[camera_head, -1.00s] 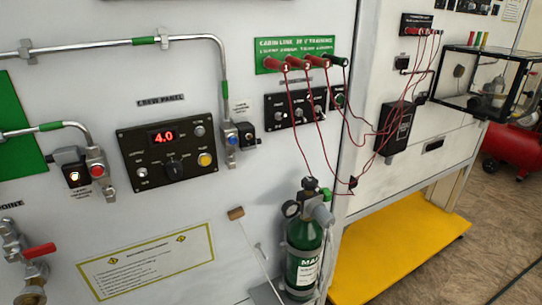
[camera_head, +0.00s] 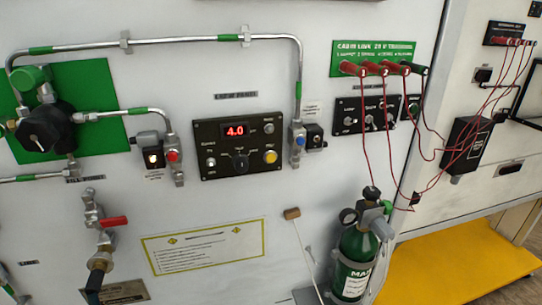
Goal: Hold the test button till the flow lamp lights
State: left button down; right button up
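The black crew panel (camera_head: 239,146) is on the white wall, with a red display reading 4.0 (camera_head: 235,129). It has a yellow round button (camera_head: 270,157), a grey button (camera_head: 269,128), a dark centre knob (camera_head: 240,161) and a toggle (camera_head: 211,162). The labels are too small to read, so I cannot tell which one is the test button. A small box with a bright white spot (camera_head: 153,157) sits left of the panel. Another small dark box (camera_head: 313,137) sits right of it, its face dark. I cannot tell which is the flow lamp. Neither gripper is in view.
A green cylinder (camera_head: 355,262) stands at lower right beside a wooden-headed stick (camera_head: 292,213). Red leads (camera_head: 367,130) hang from the green terminal strip (camera_head: 374,58). A red-handled valve (camera_head: 112,221) and a pipe (camera_head: 180,40) stand out from the wall. A yellow platform (camera_head: 455,262) lies at right.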

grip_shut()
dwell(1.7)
